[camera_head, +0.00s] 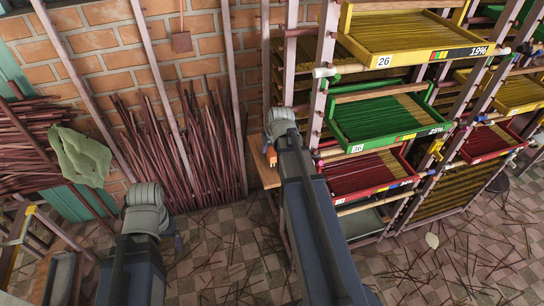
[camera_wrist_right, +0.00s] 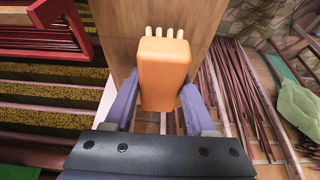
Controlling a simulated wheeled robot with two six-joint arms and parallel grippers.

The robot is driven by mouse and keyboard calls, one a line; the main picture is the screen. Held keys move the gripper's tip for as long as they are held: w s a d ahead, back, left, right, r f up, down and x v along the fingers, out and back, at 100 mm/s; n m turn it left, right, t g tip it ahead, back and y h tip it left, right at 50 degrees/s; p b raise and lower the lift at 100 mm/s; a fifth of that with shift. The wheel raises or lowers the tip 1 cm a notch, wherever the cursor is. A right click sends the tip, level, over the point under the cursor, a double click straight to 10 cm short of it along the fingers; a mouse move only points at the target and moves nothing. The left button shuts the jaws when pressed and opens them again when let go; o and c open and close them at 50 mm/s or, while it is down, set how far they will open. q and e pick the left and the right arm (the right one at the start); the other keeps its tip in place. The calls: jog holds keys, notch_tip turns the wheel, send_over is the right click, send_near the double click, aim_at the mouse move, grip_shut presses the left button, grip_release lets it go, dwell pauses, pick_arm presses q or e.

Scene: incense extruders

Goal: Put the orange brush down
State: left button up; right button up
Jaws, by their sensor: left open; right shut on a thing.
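The orange brush (camera_wrist_right: 165,72) fills the middle of the right wrist view, an orange block with pale bristle tufts at its far end. My right gripper (camera_wrist_right: 160,105) is shut on it, one finger on each side. A wooden surface (camera_wrist_right: 205,25) lies behind the brush; I cannot tell whether the brush touches it. In the head view only a bit of the brush (camera_head: 271,156) shows past my right arm, by the wooden ledge (camera_head: 265,172). My left gripper (camera_head: 178,240) is open, low at the left and away from the brush, partly hidden by its wrist.
Racks with a yellow tray (camera_head: 436,54), a green tray (camera_head: 348,138) and a red tray (camera_head: 338,201) of sticks stand right of my right arm. Bundles of dark red sticks (camera_head: 150,135) lean on the brick wall. A green cloth (camera_head: 80,155) hangs at the left. Loose sticks litter the tiled floor (camera_head: 225,255).

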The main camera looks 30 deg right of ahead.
jog(key=shift+f, duration=0.6)
pick_arm(q)
jog(key=shift+f, duration=0.5)
pick_arm(e)
jog(key=shift+r, duration=0.15)
pick_arm(q)
jog(key=shift+f, duration=0.1)
pick_arm(e)
jog(key=o, duration=0.7)
jog(key=shift+f, duration=0.25)
jog(key=o, duration=0.5)
jog(key=shift+r, duration=0.15)
jog(key=p+v, duration=1.1)
jog(key=v, duration=0.1)
jog(key=shift+s+r, duration=0.1)
pick_arm(q)
notch_tip(320, 180, up, 11)
jog(key=shift+r, duration=0.2)
jog(key=shift+f, duration=0.15)
